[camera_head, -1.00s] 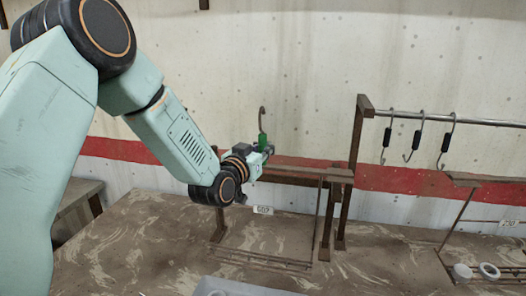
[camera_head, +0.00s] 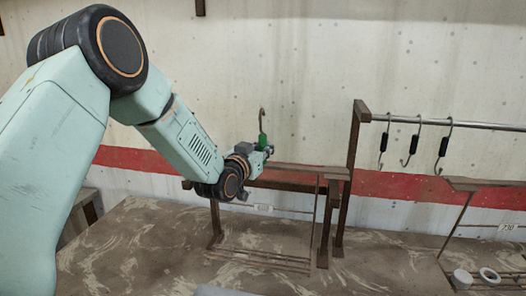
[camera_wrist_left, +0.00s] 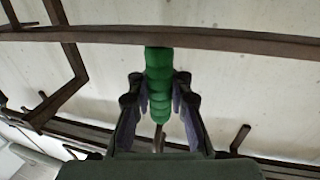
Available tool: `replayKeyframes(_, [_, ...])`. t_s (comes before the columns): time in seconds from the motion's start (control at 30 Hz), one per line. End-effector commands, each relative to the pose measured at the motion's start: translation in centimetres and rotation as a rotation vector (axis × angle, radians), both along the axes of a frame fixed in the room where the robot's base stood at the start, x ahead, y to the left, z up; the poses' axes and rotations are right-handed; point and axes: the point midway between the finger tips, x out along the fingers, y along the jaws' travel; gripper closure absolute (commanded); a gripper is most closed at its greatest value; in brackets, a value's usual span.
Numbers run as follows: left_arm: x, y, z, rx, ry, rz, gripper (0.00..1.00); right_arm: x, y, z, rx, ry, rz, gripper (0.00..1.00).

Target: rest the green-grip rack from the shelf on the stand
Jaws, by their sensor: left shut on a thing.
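My left gripper (camera_head: 266,149) is shut on the green grip (camera_head: 263,140) of the rack; the left wrist view shows the grip (camera_wrist_left: 159,85) between both fingers (camera_wrist_left: 158,108). A thin hook (camera_head: 262,115) rises above the grip. The rack's brown top bar (camera_head: 310,168) extends right, with a thin upright and a low wire shelf (camera_head: 265,259) hanging below. The brown stand (camera_head: 215,222) has posts and a crossbar just under the top bar. I cannot tell whether rack and stand touch. My right gripper is not in view.
At right, several black-grip hooks (camera_head: 413,142) hang from a metal rail (camera_head: 460,123) on a tall brown post (camera_head: 349,175). Another brown rack-like frame (camera_head: 458,218) stands beneath, with white rings (camera_head: 489,274) low on it. The mottled table top (camera_head: 140,245) is mostly clear at left.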

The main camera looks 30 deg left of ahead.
Motion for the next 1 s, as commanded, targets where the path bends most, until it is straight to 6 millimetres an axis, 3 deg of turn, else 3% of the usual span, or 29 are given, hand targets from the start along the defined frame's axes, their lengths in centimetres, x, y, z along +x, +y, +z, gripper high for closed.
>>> replayKeyframes(0.23, [1.0, 0.2, 0.1, 0.001, -0.004, -0.001, 1.00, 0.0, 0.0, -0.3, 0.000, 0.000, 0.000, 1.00])
replayKeyframes(1.0, [0.9, 0.2, -2.4, 0.000, -0.004, 0.000, 1.00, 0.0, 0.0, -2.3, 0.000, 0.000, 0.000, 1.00])
